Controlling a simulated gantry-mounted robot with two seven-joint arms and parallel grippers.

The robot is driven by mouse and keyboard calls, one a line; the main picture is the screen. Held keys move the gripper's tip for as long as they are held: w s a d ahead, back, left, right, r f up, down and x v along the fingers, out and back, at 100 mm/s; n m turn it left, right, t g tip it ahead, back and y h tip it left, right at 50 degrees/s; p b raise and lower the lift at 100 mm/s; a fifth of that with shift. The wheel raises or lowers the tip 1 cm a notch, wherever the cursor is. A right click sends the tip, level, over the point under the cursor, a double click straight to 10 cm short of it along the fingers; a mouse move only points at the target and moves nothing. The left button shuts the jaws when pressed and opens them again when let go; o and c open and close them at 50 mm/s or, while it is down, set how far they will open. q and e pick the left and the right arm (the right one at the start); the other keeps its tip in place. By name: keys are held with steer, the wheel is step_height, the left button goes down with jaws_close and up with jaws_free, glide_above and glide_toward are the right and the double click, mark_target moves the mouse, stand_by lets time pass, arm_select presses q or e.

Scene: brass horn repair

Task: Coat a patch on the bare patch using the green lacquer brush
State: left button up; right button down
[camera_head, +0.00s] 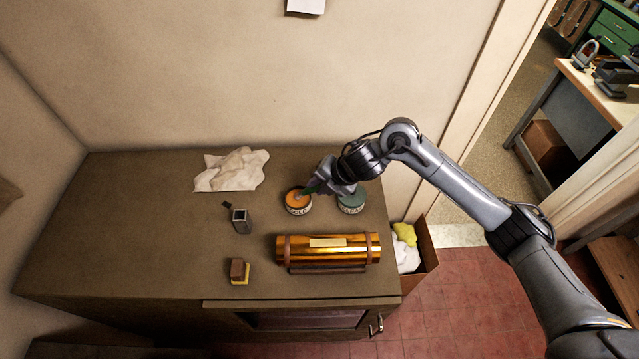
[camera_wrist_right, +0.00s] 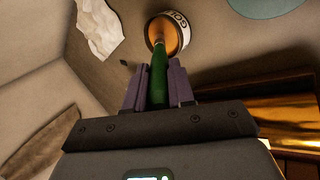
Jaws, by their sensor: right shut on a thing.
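My right gripper (camera_head: 323,187) is shut on the green brush (camera_head: 309,189), whose handle shows between the fingers in the right wrist view (camera_wrist_right: 158,85). The brush points at the pot of gold-orange lacquer (camera_head: 298,209), labelled "GOLD", also in the right wrist view (camera_wrist_right: 176,34). Its tip overlaps the pot's opening; whether it touches the lacquer I cannot tell. A brass tube (camera_head: 290,249) lies in front of the pots in dark cradles. The bare patch (camera_head: 328,242) is a paler rectangle on its top. My left gripper is not in view.
A teal pot (camera_head: 351,205) stands right of the gold one. A white cloth (camera_head: 230,171), a grey open holder (camera_head: 241,222) and a brown-and-yellow block (camera_head: 238,271) are on the bench (camera_head: 130,235). The bench's left side is clear. A box of rags (camera_head: 428,249) stands at its right.

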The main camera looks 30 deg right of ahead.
steer(key=shift+f, duration=0.1)
step_height(320, 180, up, 3)
steer(key=p, duration=0.3)
steer(key=shift+r, duration=0.2)
steer(key=shift+r+p, duration=1.85)
